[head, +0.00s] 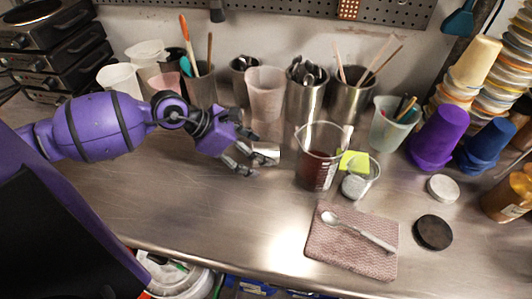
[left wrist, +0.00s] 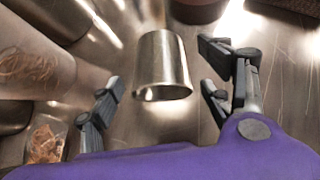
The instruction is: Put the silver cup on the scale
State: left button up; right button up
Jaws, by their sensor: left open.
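The silver cup (left wrist: 162,62) is in the middle of the left wrist view, with its mouth facing my left gripper (left wrist: 158,95). The fingers are open, one on each side of the space in front of the cup's mouth, and do not visibly touch it. In the head view the cup (head: 267,152) is small and partly hidden by my left gripper (head: 250,155), just right of the fingers and low over the steel counter. I cannot tell whether it stands or lies. I cannot make out a scale with certainty. My right gripper is not in view.
A glass beaker of dark liquid (head: 318,158) stands right of the cup. Plastic and metal containers with tools line the back. A spoon (head: 352,229) lies on a folded cloth (head: 330,255); a black disc (head: 433,232) is farther right. The counter's front left is clear.

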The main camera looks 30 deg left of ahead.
pick_arm(q)
jog(key=shift+w+d+f, duration=0.1)
jog(key=shift+f, duration=0.05)
jog(key=c, duration=1.3)
